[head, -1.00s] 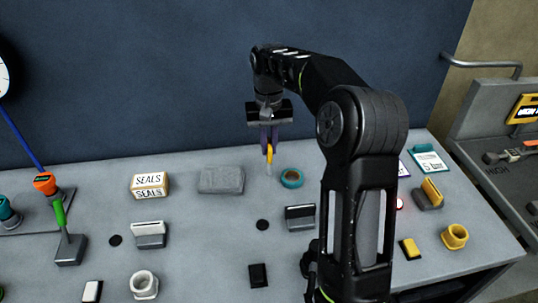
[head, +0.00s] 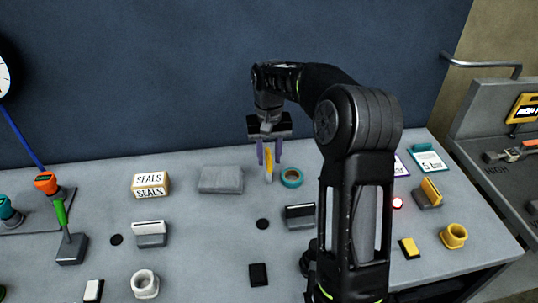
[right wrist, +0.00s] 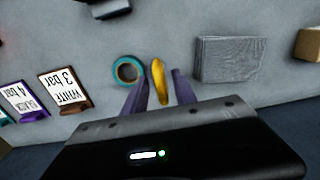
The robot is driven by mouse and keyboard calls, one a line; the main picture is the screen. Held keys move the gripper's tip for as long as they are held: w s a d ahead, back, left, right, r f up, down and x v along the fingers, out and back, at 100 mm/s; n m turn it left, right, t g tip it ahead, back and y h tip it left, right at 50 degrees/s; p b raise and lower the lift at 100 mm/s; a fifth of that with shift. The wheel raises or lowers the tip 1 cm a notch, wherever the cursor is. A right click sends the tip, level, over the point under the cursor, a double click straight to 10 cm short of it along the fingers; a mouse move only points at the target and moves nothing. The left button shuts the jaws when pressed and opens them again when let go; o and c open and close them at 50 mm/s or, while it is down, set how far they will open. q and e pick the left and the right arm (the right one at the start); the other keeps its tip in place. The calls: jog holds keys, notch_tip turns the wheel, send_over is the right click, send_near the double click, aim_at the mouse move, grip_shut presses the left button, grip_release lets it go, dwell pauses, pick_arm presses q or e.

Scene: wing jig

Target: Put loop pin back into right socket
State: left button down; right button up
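A yellow piece with a pale lower part, which looks like the loop pin (head: 268,160), stands upright near the back of the bench. It also shows as a yellow strip in the right wrist view (right wrist: 159,80). My right gripper (head: 270,153) is above it with its two purple fingers spread. In the right wrist view the fingers (right wrist: 160,92) lie on either side of the yellow piece, with a gap to each. I cannot make out the right socket; whether the pin's foot sits in a hole is too small to tell. My left gripper is not in view.
A teal tape roll (head: 291,178) lies just right of the pin, and a grey block (head: 221,180) lies to its left. A SEALS box (head: 150,186) stands further left. Dark discs, card holders and a yellow cup (head: 454,236) are spread over the bench.

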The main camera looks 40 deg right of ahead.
jog(key=shift+r, duration=0.1)
notch_tip(320, 180, up, 5)
jog(key=shift+r+b, duration=0.2)
jog(key=shift+b, duration=0.1)
notch_tip(320, 180, up, 7)
jog(key=p, duration=0.4)
jog(key=shift+f, duration=0.15)
